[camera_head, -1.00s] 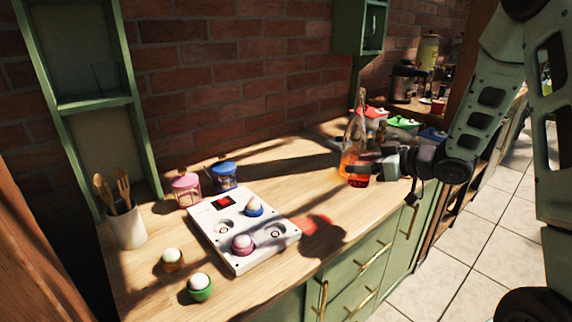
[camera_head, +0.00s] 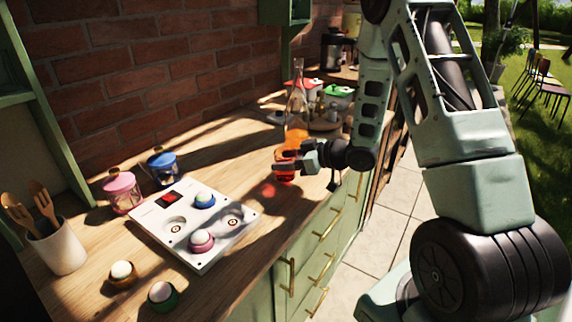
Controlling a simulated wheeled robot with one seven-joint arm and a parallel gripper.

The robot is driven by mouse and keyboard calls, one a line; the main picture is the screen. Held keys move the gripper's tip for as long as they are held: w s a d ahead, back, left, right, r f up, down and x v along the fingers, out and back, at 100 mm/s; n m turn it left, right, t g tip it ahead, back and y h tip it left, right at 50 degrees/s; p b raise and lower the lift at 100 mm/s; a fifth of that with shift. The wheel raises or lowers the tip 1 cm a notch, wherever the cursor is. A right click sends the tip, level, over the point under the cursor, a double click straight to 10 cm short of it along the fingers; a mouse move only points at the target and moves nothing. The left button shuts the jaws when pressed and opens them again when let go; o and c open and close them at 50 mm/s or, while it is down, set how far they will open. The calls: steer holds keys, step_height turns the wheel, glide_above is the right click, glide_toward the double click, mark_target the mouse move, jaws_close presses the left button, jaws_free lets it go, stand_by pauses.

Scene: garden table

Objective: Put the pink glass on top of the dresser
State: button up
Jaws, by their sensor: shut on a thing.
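The pink glass (camera_head: 284,174) looks reddish and see-through. My gripper (camera_head: 287,164) is shut on it, with the arm reaching in from the right. The glass is over the wooden top of the green dresser (camera_head: 215,278), near its front edge and in front of a tall bottle (camera_head: 297,110). A reddish light spot lies on the wood just left of and below the glass. The glass's base is small and partly dark, so I cannot tell whether it touches the top.
A white panel (camera_head: 150,232) with two egg-like pieces lies on the dresser top. Pink (camera_head: 122,192) and blue (camera_head: 162,168) lidded jars, a utensil cup (camera_head: 60,250) and two more egg-like pieces stand around it. Free wood lies between the panel and bottle.

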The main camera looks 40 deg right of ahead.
steer(key=shift+f, duration=0.65)
steer(key=shift+f, duration=0.15)
steer(key=o, duration=1.1)
steer(key=shift+r, duration=0.25)
steer(key=v, duration=1.2)
steer(key=shift+f+b, duration=0.1)
steer(key=shift+b, duration=0.2)
